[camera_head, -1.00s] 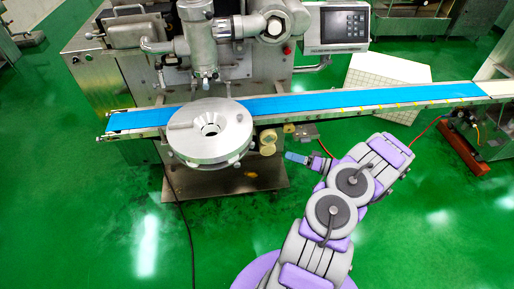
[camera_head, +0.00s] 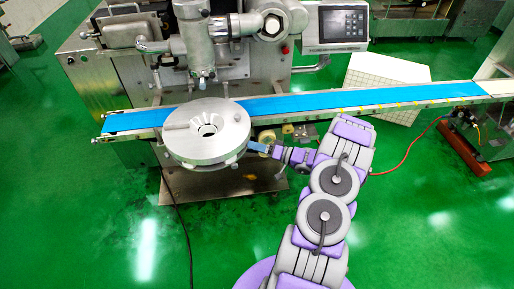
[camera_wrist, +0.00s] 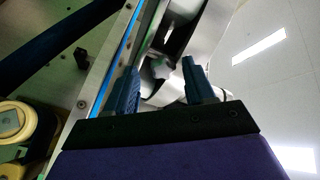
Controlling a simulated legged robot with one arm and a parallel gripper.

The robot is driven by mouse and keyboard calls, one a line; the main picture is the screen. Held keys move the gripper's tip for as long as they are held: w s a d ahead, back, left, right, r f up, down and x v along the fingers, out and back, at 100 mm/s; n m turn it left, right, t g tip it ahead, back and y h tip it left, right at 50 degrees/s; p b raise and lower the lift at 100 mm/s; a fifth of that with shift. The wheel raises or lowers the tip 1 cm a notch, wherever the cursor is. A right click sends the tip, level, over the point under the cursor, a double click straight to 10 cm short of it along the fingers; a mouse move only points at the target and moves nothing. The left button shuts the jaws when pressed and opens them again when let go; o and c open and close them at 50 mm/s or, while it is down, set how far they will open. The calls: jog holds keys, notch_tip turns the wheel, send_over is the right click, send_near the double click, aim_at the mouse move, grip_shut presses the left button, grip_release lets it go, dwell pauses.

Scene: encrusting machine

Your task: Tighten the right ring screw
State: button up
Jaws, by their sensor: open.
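The round silver ring (camera_head: 180,137) with a funnel-like centre hole sits in front of the machine. My gripper (camera_head: 257,147) is at its right edge, with blue fingers pointing left towards it. In the wrist view my gripper (camera_wrist: 160,66) is open, one finger on each side of a small pale knob (camera_wrist: 163,70), which looks like the right ring screw. The knob sits in a dark recess of shiny metal just beyond or between the fingertips. I cannot tell whether the fingers touch it. The screw cannot be made out in the head view.
A blue conveyor belt (camera_head: 350,97) runs behind the ring and off to the right. Yellowish rollers (camera_head: 267,136) sit just behind my gripper. A control panel (camera_head: 336,26) stands at the back.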

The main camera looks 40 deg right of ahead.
jog(key=shift+a, duration=0.15)
jog(key=shift+c, duration=1.4)
grip_shut()
